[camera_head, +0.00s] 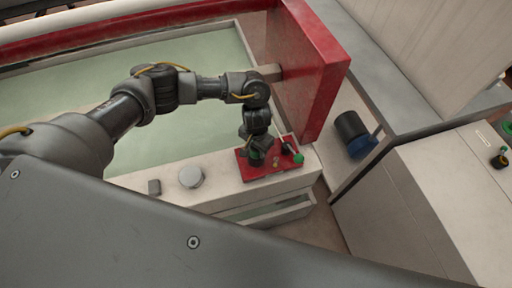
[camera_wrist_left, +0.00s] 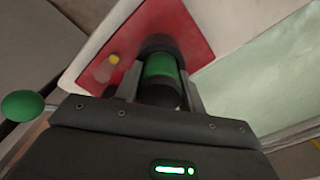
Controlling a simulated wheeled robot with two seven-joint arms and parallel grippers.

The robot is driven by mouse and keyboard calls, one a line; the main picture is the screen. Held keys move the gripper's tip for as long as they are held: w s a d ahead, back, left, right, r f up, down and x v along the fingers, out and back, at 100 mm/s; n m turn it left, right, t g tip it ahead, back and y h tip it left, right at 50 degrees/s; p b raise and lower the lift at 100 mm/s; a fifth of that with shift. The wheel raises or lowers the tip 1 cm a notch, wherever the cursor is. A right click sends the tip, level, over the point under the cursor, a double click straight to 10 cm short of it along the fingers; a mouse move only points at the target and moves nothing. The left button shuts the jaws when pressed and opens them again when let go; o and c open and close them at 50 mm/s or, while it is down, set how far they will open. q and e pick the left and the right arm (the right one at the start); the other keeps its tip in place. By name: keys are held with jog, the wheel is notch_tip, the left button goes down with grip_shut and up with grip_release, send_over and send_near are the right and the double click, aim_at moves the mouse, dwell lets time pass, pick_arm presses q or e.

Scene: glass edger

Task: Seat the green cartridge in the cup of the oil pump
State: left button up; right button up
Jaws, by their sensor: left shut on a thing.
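My left gripper (camera_head: 257,150) points down over the red plate of the oil pump (camera_head: 277,170). In the left wrist view its two fingers (camera_wrist_left: 158,92) are shut on the green cartridge (camera_wrist_left: 160,67), a green band between dark ends. The red plate (camera_wrist_left: 190,27) lies beyond it. A dark round part (camera_wrist_left: 157,42) is at the cartridge's far end; I cannot tell whether it is the cup or the cartridge's own end. The pump's green ball knob (camera_head: 299,158) is right of the gripper and shows large at left in the wrist view (camera_wrist_left: 22,105). My right gripper is not in view.
The pump stands on a pale ledge (camera_head: 217,171) with a round light disc (camera_head: 191,176) and a small grey block (camera_head: 154,187). A red upright panel (camera_head: 310,70) rises close behind the arm. A dark cylinder with a blue part (camera_head: 352,135) is at right.

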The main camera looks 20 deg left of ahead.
pick_arm(q)
jog(key=o, duration=1.2)
jog(key=shift+o, duration=0.2)
notch_tip(320, 180, up, 11)
jog(key=shift+f+p, duration=0.15)
jog(key=shift+p, duration=0.65)
